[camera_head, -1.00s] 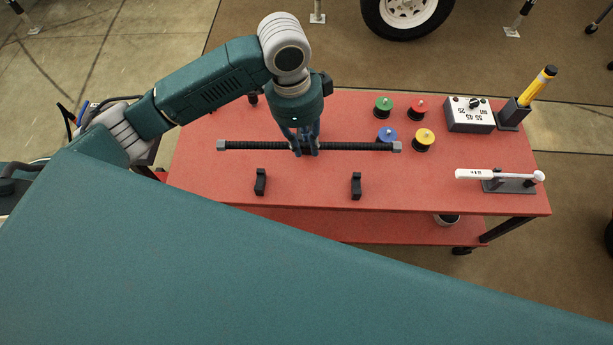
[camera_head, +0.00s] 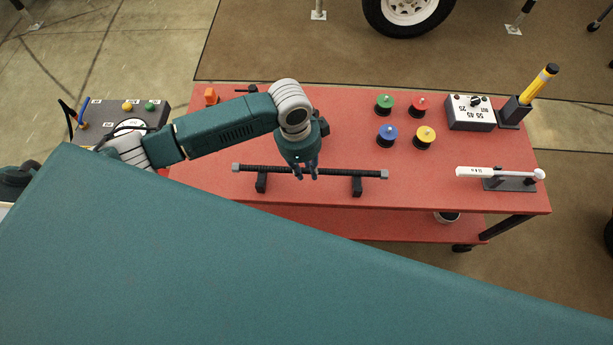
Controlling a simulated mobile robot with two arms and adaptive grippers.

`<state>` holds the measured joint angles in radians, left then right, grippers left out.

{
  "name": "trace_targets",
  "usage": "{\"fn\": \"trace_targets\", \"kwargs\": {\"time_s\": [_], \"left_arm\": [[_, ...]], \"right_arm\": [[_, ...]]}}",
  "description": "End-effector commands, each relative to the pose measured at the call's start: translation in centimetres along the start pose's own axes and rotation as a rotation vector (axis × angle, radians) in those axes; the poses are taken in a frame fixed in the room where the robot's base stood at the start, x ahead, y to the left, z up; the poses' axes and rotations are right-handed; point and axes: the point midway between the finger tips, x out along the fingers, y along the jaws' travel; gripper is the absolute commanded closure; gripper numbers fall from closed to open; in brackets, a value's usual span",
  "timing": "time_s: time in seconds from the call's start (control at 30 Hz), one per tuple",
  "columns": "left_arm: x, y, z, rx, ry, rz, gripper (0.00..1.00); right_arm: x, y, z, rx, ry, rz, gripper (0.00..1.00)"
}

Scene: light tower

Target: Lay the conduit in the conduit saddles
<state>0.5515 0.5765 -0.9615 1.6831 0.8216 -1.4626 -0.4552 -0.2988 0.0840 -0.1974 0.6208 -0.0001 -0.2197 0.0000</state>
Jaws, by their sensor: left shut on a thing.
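The conduit (camera_head: 340,173) is a long black ribbed tube with grey end caps. My right gripper is not in view.
Green (camera_head: 384,104), red (camera_head: 420,105), blue (camera_head: 387,135) and yellow (camera_head: 424,137) spools stand on the red table (camera_head: 420,185). A grey-white dial box (camera_head: 470,112), a yellow-handled tool (camera_head: 540,83) and a white tool on a stand (camera_head: 500,174) are at right. An orange item (camera_head: 211,96) is at back left.

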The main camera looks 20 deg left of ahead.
Motion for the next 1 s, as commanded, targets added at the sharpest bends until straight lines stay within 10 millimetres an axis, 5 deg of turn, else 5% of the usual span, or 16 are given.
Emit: {"fn": "trace_targets", "kwargs": {"time_s": [0.5, 0.9, 0.93, 1.0], "left_arm": [[5.2, 0.0, 0.6, -0.001, 0.001, 0.000, 1.00], [5.9, -0.1, 0.7, -0.001, 0.001, -0.001, 1.00], [5.9, -0.1, 0.7, -0.001, 0.000, -0.001, 0.72], [5.8, 0.0, 0.7, -0.001, 0.000, -0.001, 0.59]], "right_arm": [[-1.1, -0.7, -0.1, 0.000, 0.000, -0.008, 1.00], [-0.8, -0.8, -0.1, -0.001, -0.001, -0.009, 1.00], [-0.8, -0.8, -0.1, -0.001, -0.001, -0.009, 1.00], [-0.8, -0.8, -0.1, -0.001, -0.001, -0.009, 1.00]]}}
